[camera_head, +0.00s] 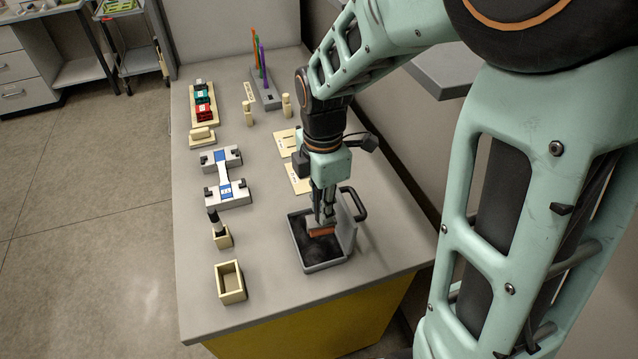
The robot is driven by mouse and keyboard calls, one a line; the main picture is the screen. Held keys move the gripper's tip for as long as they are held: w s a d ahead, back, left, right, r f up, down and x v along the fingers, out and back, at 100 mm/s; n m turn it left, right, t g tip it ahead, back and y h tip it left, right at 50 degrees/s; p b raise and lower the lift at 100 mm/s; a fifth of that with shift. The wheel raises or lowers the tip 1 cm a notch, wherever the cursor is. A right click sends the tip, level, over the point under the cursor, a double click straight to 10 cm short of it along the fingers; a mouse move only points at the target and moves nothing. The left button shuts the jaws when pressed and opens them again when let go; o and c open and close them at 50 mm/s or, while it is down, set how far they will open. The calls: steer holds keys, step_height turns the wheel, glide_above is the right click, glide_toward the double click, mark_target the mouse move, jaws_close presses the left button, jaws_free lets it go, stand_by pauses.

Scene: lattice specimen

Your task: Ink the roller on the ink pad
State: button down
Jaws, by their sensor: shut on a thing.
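The ink pad (319,267) is a grey open tray with a dark inked surface, near the front right of the table. Its lid stands raised on the right side, beside a black loop handle. My gripper (319,219) points down over the tray and is shut on the roller (321,231). The roller shows as an orange-brown cylinder below the fingers, within the outline of the tray. The fingers and tray wall hide part of the roller and its handle. I cannot tell whether the roller touches the dark surface.
An empty beige box (241,293) and a beige holder (223,243) with a black upright item stand to the left. Farther back are a white-and-blue fixture (237,198), a rack with red and green blocks (191,118), beige pegs, cards (284,142) and coloured rods. The front table edge is clear.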

mark_target(320, 227)
steer(key=shift+w+a+f+n, duration=0.15)
steer(key=shift+w+n, duration=0.15)
steer(key=shift+n, duration=0.1)
steer(key=shift+s+f+b, duration=0.15)
steer(key=shift+f+b, duration=0.55)
step_height(320, 227, down, 6)
steer(key=b, duration=0.4)
steer(key=shift+r, duration=0.2)
steer(key=shift+f+b, duration=0.4)
steer(key=shift+b, duration=0.15)
steer(key=shift+w+a+r+p, duration=0.1)
steer(key=shift+w+a+p, duration=0.15)
steer(key=shift+w, duration=0.75)
steer(key=shift+w+a+p, duration=0.1)
steer(key=shift+w+a, duration=0.2)
steer(key=shift+w, duration=0.65)
steer(key=shift+w+a, duration=0.2)
steer(key=shift+w, duration=0.55)
steer(key=shift+w+a, duration=0.2)
steer(key=shift+w, duration=0.55)
steer(key=shift+s, duration=0.1)
